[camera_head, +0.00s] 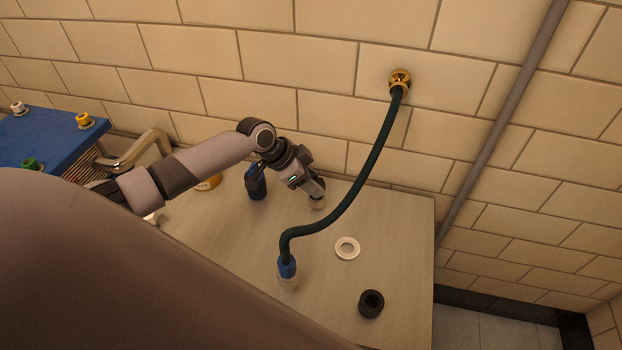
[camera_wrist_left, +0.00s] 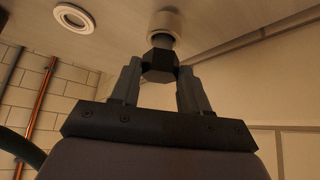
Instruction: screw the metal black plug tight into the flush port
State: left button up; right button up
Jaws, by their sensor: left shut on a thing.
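My left gripper (camera_head: 316,188) reaches down over the table. In the left wrist view its two fingers are shut on the metal black plug (camera_wrist_left: 160,65), a dark six-sided head. The plug's grey metal neck meets a pale round holder (camera_wrist_left: 164,22). The holder also shows in the head view (camera_head: 317,203), standing on the table below the fingertips. How deep the plug sits in it is hidden. A blue block at the left carries a white-topped fitting (camera_head: 18,108), a yellow fitting (camera_head: 84,121) and a green fitting (camera_head: 30,163). I cannot tell which is the flush port. My right gripper is not in view.
A dark green hose (camera_head: 366,175) runs from a brass wall fitting (camera_head: 400,80) to a blue-collared end in a pale holder (camera_head: 289,285). A dark blue object (camera_head: 256,187), a white ring (camera_head: 341,255) and a black ring (camera_head: 364,306) are on the table (camera_head: 400,225).

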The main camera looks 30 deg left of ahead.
pick_arm(q)
jog(key=shift+f+b, duration=0.5)
jog(key=shift+f, duration=0.25)
jog(key=shift+w+a+m+g+h, duration=0.15)
jog(key=shift+m+g+h, duration=0.35)
jog(key=shift+m, duration=0.65)
jog(key=shift+w+m+g+h, duration=0.1)
jog(key=shift+m+g+h, duration=0.2)
jog(key=shift+m+g, duration=0.65)
jog(key=shift+w+m+g, duration=0.15)
jog(key=shift+m+g, duration=0.4)
jog(key=shift+m, duration=0.7)
jog(key=shift+w+m+g, duration=0.1)
jog(key=shift+m+g, duration=0.4)
jog(key=shift+m, duration=0.75)
jog(key=o, duration=1.3)
jog(key=v, duration=0.6)
jog(key=shift+a, duration=0.15)
jog(key=shift+s, duration=0.1)
